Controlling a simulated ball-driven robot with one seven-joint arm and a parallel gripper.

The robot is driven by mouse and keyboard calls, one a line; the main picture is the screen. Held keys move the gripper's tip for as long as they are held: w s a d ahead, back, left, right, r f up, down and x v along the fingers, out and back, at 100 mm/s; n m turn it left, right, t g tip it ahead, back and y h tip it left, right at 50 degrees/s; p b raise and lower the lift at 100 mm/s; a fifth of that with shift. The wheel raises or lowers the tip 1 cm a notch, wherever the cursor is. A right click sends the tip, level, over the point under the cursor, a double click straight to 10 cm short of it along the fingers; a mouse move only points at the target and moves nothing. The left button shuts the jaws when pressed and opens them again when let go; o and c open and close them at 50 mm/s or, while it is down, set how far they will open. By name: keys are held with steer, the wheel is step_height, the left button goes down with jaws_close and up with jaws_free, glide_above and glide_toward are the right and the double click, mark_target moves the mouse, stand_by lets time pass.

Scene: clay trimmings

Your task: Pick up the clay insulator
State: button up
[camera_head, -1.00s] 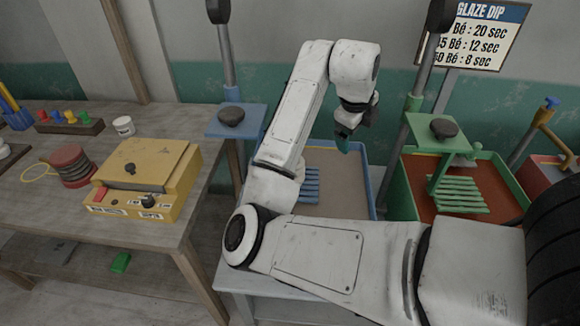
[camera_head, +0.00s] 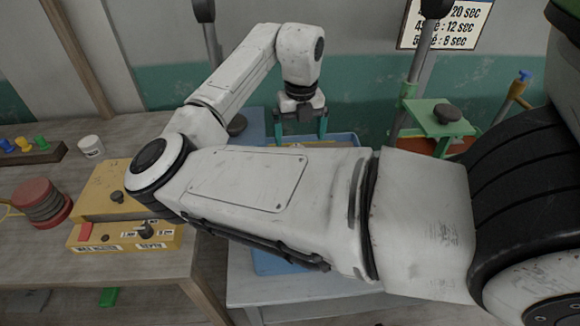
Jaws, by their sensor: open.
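I cannot pick out the clay insulator for certain in this view. My gripper (camera_head: 300,130) hangs down with its two teal fingers spread apart and nothing seen between them. It is over the blue tray (camera_head: 345,139), which my arm mostly hides. A dark rounded piece (camera_head: 237,125) sits on the blue platform (camera_head: 254,122), left of my gripper and partly behind my arm. A similar dark piece (camera_head: 447,113) sits on the green platform (camera_head: 430,128) to the right. I cannot tell if either is the insulator.
A wooden bench (camera_head: 50,275) at the left holds a yellow box (camera_head: 105,187), a stack of reddish discs (camera_head: 42,200), a white cup (camera_head: 91,146) and a rack of coloured pegs (camera_head: 45,154). Upright posts stand behind the trays. A sign (camera_head: 440,30) hangs on the wall.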

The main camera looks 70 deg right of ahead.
step_height(320, 180, down, 3)
steer(key=shift+w+f, duration=0.1)
steer(key=shift+f, duration=0.05)
steer(key=shift+w+a+f+p, duration=0.1)
steer(key=shift+f+p, duration=0.5)
steer(key=shift+f, duration=0.8)
steer(key=shift+a+f+p, duration=0.1)
steer(key=shift+f+p, duration=0.5)
steer(key=shift+f, duration=0.8)
steer(key=shift+r, duration=0.1)
steer(key=c, duration=1.7)
